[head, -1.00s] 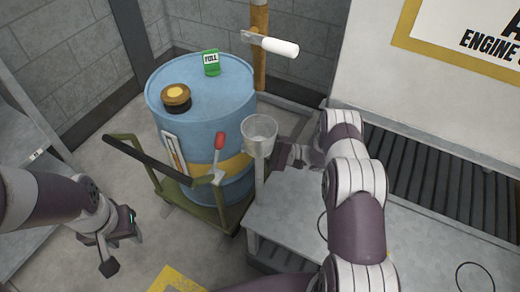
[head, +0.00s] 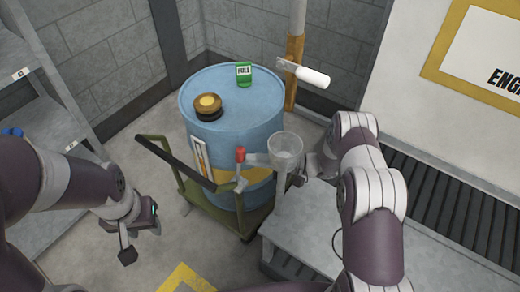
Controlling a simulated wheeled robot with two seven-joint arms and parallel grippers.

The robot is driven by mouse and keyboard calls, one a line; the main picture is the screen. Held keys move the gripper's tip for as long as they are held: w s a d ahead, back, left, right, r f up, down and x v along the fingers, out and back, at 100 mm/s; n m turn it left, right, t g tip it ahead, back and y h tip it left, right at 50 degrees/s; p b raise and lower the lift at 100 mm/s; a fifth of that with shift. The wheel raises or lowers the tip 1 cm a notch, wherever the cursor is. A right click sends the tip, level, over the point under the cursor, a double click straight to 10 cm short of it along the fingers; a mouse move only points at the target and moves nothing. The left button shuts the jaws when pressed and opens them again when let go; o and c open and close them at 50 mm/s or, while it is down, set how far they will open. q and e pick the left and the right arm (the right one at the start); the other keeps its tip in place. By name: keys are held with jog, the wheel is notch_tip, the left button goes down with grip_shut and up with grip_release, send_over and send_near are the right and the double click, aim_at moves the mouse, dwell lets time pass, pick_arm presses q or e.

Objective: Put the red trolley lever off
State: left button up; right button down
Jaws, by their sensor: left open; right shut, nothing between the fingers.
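The red-tipped lever (head: 240,155) stands roughly upright on the green trolley (head: 226,222), in front of the blue drum (head: 232,128). My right gripper (head: 308,166) is shut and empty, to the right of the lever and partly hidden by the clear funnel (head: 286,150). A pale grey piece shows between the lever and the funnel; I cannot tell whether it is my fingertip or touches the lever. My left gripper (head: 138,240) is open and empty, low over the floor to the left of the trolley.
The trolley's dark handle bar (head: 175,163) lies between my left gripper and the drum. A grey bench (head: 305,215) stands at the right, under my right arm. A post with a white-handled lever (head: 312,78) rises behind the drum. Shelves (head: 45,110) stand at the left.

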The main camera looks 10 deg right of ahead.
jog(key=shift+s+a+r+n, duration=0.2)
jog(key=shift+r+n, duration=0.2)
jog(key=shift+r, duration=0.05)
jog(key=shift+f, duration=0.3)
pick_arm(q)
jog(key=shift+r, duration=0.6)
pick_arm(e)
jog(key=shift+h, duration=0.3)
pick_arm(q)
jog(key=shift+r+p, duration=0.25)
jog(key=shift+p, duration=0.05)
pick_arm(e)
jog(key=v, duration=1.2)
jog(key=shift+d, duration=0.35)
